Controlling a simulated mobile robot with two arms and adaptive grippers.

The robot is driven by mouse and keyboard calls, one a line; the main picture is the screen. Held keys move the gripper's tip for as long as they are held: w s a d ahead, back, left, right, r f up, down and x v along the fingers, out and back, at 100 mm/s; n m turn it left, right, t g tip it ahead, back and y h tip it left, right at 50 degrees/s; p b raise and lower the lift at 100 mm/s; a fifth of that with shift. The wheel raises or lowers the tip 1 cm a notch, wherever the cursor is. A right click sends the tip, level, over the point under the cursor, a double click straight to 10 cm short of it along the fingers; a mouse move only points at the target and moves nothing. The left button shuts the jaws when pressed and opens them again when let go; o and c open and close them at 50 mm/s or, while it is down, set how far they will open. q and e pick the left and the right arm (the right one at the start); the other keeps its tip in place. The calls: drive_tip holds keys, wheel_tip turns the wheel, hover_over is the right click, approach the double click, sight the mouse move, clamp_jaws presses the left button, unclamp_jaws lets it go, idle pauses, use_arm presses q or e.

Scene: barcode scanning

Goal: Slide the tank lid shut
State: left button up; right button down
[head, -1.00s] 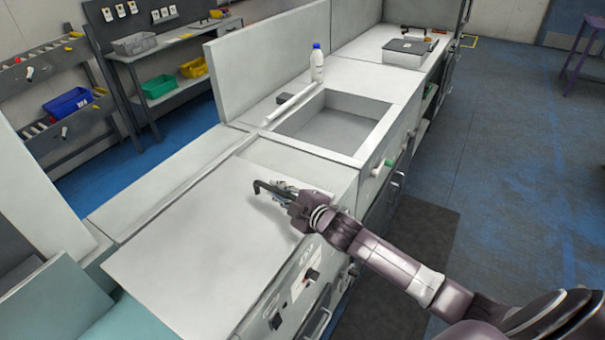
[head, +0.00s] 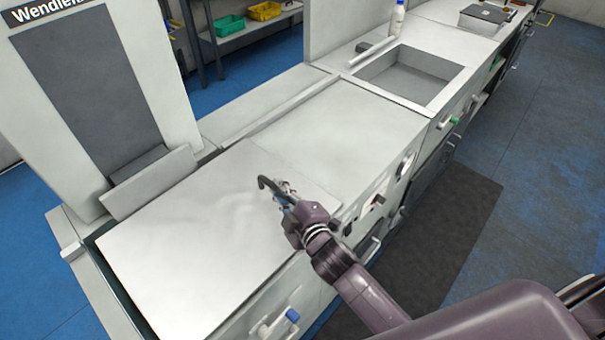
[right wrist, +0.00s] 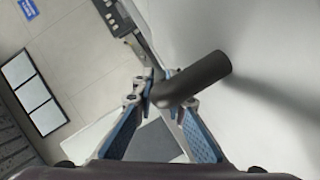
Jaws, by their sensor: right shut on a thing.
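The tank lid (head: 190,235) is a flat light-grey panel lying over the tank at lower left in the head view. A narrow dark gap shows along its left edge, beside the tank rim (head: 104,293). A dark curved handle (head: 264,182) stands up near the lid's right side. My right gripper (head: 283,191) is shut on this handle. In the right wrist view the fingers (right wrist: 160,82) close around the dark handle bar (right wrist: 205,76), which rises from the pale lid surface. My left gripper is not in view.
A white counter (head: 335,125) lies right of the lid, with a sink (head: 408,75) and white bottle (head: 397,18) beyond. A tall white machine panel (head: 85,95) and a small upright plate (head: 150,182) stand behind the lid. A dark mat (head: 440,235) lies on the floor.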

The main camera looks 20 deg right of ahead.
drive_tip(key=a, duration=0.1)
drive_tip(key=s+a, duration=0.1)
drive_tip(key=a+r, duration=0.1)
drive_tip(key=a, duration=0.1)
drive_tip(key=shift+s+r, duration=0.1)
drive_tip(key=shift+s, duration=0.3)
drive_tip(key=shift+s+a, duration=0.35)
drive_tip(key=shift+a, duration=0.4)
drive_tip(key=c, duration=2.1)
unclamp_jaws()
drive_tip(key=shift+s, duration=0.1)
drive_tip(key=shift+o, duration=0.8)
drive_tip(key=shift+a, duration=0.15)
drive_tip(key=shift+s, duration=0.1)
drive_tip(key=shift+f, duration=0.25)
drive_tip(key=shift+s+d, duration=0.2)
drive_tip(key=shift+s, duration=0.05)
drive_tip(key=shift+s+d, duration=0.1)
drive_tip(key=shift+s, duration=0.2)
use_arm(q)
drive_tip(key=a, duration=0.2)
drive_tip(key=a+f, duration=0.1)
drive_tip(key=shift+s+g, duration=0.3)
use_arm(e)
drive_tip(key=v, duration=1.1)
drive_tip(key=shift+r, duration=0.25)
